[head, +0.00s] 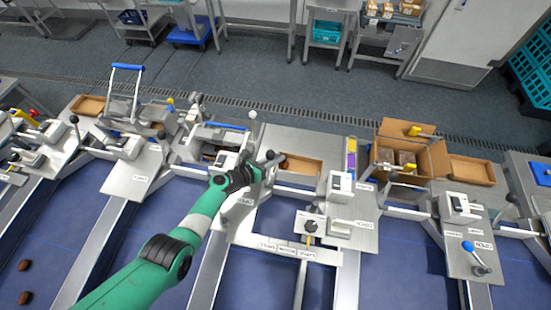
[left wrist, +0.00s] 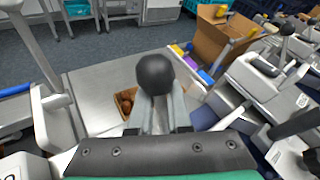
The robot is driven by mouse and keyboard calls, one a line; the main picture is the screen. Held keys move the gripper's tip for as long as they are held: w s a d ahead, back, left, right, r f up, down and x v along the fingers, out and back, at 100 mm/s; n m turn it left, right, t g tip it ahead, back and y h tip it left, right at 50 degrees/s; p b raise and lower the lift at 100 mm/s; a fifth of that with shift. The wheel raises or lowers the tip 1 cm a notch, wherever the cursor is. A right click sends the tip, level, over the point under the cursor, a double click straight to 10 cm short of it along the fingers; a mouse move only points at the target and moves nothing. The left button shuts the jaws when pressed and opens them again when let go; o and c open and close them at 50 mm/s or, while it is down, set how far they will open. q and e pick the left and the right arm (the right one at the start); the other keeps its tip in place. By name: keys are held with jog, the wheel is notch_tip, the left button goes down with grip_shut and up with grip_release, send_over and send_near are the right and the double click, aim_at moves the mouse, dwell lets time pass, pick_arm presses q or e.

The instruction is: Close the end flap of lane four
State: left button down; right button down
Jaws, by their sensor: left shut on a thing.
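My left gripper (head: 264,168) reaches in from the lower left of the head view to the lane ends. In the left wrist view, its grey fingers (left wrist: 156,112) are shut on a lever with a black ball knob (left wrist: 155,74). The knob sticks up beyond the fingertips, and it also shows in the head view (head: 270,155). The fingers and wrist hide the lever's lower part and the flap. The lane labels are too small to read surely. My right gripper is in neither view.
An open carton (head: 303,171) with brown dates stands just beyond the lever, and also shows in the left wrist view (left wrist: 125,102). Other black-knobbed levers and grey housings (head: 340,186) stand close by. A tall open cardboard box (head: 404,143) is further right. A pale-knobbed post (head: 252,116) rises behind my gripper.

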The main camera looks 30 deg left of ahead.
pick_arm(q)
jog(key=shift+w+r, duration=0.15)
jog(key=shift+r, duration=0.1)
jog(key=c, duration=0.9)
grip_release()
jog(key=shift+d, duration=0.1)
jog(key=o, duration=0.4)
jog(key=shift+w, duration=0.1)
jog(key=shift+o, duration=0.2)
jog(key=p+v, duration=0.7)
jog(key=v, duration=0.4)
jog(key=shift+s+a, duration=0.25)
jog(key=shift+s, duration=0.05)
